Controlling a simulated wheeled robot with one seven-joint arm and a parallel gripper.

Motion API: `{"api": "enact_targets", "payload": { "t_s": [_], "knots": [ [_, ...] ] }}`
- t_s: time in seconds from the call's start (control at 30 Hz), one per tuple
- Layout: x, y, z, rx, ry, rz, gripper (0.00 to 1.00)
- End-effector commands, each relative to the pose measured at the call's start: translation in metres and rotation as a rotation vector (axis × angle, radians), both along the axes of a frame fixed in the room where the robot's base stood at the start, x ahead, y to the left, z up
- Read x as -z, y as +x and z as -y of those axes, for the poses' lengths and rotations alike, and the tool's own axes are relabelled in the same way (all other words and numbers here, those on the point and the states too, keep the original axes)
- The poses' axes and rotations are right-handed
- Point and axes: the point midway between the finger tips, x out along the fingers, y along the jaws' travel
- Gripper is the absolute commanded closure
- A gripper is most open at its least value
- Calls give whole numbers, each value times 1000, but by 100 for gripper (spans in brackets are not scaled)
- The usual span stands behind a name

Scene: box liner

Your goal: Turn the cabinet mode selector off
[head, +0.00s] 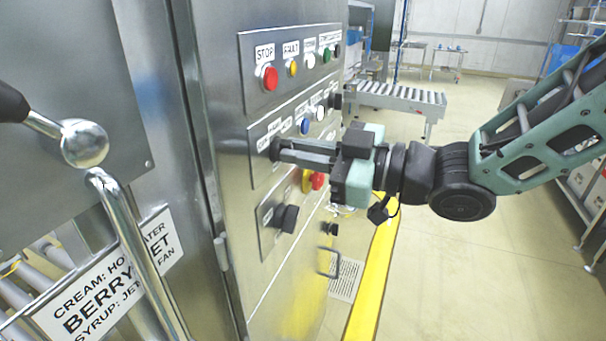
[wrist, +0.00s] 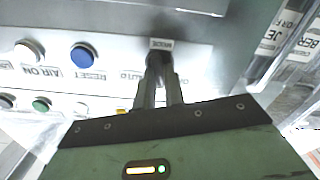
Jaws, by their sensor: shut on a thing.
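The mode selector (head: 274,149) is a small black knob at the left end of the middle button row on the steel cabinet's front. My gripper (head: 283,150) reaches in from the right, with its fingers closed on the knob. In the wrist view the gripper's fingertips (wrist: 160,72) stand on both sides of the dark knob (wrist: 161,55), below a small label that seems to read MODE. An AUTO label shows beside the fingers. The fingers hide most of the knob, so I cannot tell which position it points to.
A red stop button (head: 269,78) sits in the row above. A blue button (head: 304,126) is right of the selector. A red emergency button (head: 317,181) and a large black knob (head: 286,218) are below. A chrome ball lever (head: 85,143) is at left. Open floor lies right.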

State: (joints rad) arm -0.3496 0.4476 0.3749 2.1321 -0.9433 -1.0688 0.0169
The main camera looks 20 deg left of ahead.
Motion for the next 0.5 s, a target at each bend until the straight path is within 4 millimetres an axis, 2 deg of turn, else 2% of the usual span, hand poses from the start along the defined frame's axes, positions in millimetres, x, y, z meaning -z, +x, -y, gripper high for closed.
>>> {"api": "enact_targets", "payload": {
  "t_s": [0.03,0.5],
  "knots": [
    [7,0,0,0,0,44,100],
    [5,-1,0,1,-28,369,100]
  ]
}}
